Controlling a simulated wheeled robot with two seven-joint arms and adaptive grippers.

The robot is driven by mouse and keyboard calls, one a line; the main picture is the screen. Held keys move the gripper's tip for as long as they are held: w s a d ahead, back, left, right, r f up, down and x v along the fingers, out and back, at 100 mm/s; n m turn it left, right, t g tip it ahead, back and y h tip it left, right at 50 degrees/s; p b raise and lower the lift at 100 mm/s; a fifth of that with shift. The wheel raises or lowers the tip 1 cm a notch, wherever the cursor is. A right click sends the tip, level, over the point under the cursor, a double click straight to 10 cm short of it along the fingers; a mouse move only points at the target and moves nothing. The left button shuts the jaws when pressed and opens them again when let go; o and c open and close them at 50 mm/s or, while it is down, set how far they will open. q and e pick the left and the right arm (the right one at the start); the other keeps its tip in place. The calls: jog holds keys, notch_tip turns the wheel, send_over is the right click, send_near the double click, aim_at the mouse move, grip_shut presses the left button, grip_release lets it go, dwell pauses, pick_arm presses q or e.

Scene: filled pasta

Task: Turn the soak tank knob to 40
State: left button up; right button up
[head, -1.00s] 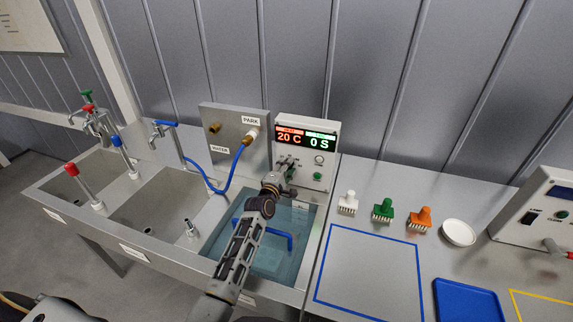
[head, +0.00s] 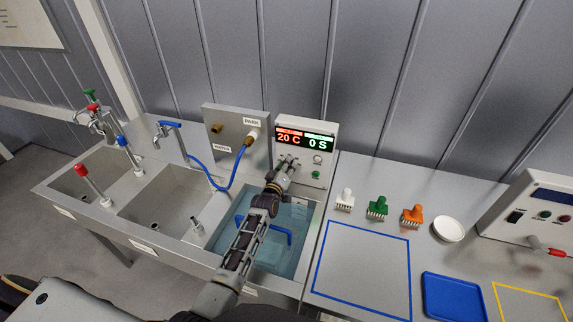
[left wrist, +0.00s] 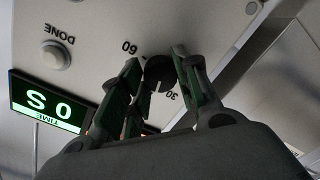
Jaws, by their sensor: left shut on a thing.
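The soak tank control panel (head: 325,129) stands at the back of the tank, its displays reading 20 C in red and 0 S in green. My left gripper (head: 287,163) is at the lower left of the panel face, in front of the knob. In the left wrist view, upside down, the dark round knob (left wrist: 159,72) sits between the two fingers of my left gripper (left wrist: 160,82), with marks 60 and 30 beside it. The gripper is shut on the knob. The knob's pointer cannot be made out clearly. My right gripper is out of view.
The water-filled soak tank (head: 308,232) lies below my left arm, with a blue handle (head: 268,232) in it. A DONE button (left wrist: 56,55) is beside the knob. White, green (head: 378,208) and orange brushes and a white bowl (head: 448,229) stand to the right.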

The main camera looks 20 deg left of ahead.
pick_arm(q)
jog(key=shift+f+m+p, duration=0.1)
jog(key=shift+m+p, duration=0.2)
jog(key=shift+m, duration=0.8)
jog(key=o, duration=1)
jog(key=shift+s+a+r, duration=0.1)
jog(key=shift+s+r, duration=0.05)
jog(key=shift+s, duration=1.85)
jog(key=shift+s+d+r, duration=0.1)
jog(key=shift+s+r, duration=0.05)
jog(key=shift+s, duration=1.85)
jog(key=shift+s+a+r, duration=0.1)
jog(key=shift+s+r, duration=0.05)
jog(key=shift+s, duration=1.85)
